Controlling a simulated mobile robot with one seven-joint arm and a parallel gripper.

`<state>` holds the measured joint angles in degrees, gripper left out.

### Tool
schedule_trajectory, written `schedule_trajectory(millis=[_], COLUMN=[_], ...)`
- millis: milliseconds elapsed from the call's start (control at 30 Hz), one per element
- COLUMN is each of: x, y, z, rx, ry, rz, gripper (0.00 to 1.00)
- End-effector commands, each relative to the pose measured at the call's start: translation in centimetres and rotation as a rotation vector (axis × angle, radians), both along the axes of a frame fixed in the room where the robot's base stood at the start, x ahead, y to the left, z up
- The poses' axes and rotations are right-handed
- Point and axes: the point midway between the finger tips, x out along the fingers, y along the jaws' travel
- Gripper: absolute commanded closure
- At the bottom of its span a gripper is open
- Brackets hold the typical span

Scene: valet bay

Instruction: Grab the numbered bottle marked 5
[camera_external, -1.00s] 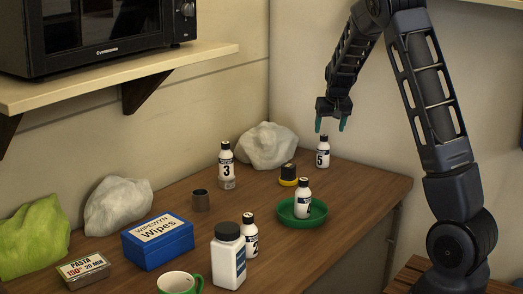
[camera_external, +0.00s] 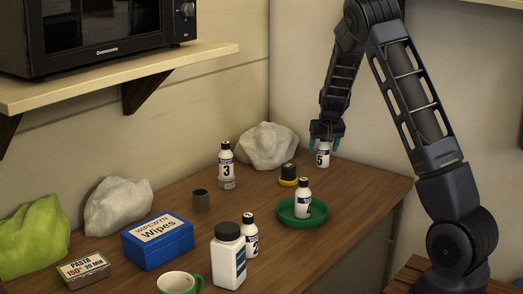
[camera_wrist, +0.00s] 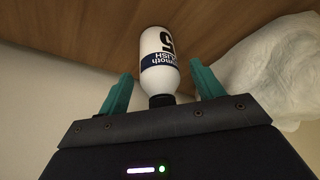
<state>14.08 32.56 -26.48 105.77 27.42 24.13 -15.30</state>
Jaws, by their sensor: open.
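The bottle marked 5 (camera_external: 322,158) is white with a dark cap and a blue label band, standing at the far right of the wooden table. In the wrist view the bottle (camera_wrist: 159,62) shows its 5, with its cap end between my two teal fingers. My gripper (camera_external: 325,142) is open and pointing down over the bottle's top, one finger on each side. In the wrist view my gripper (camera_wrist: 160,88) has a gap between each finger and the bottle. The bottle's cap is mostly hidden by my gripper in the external view.
Bottle 3 (camera_external: 226,157) stands on a small metal tin. A crumpled white bag (camera_external: 267,147) lies left of bottle 5. A blue wipes box (camera_external: 158,246) and white jar (camera_external: 228,257) are farther left.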

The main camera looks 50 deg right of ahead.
Motion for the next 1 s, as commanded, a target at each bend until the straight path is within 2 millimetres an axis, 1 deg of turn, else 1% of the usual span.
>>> schedule_trajectory(millis=[33,100,333,600,867,1000], x=[0.1,0.2,0.3,0.3,0.3,0.4], y=[-0.2,-0.4,-0.4,-0.3,-0.3,-0.3], z=[-0.6,-1.0,-1.1,-1.0,-0.9,0.2], rx=[0.001,0.001,0.0,0.0,-0.001,-0.001], ry=[0.001,-0.001,-0.001,-0.001,-0.002,-0.003], rz=[-0.003,-0.003,-0.001,-0.001,-0.001,-0.001], gripper=[0.34,0.34,0.34,0.86,0.86,0.86])
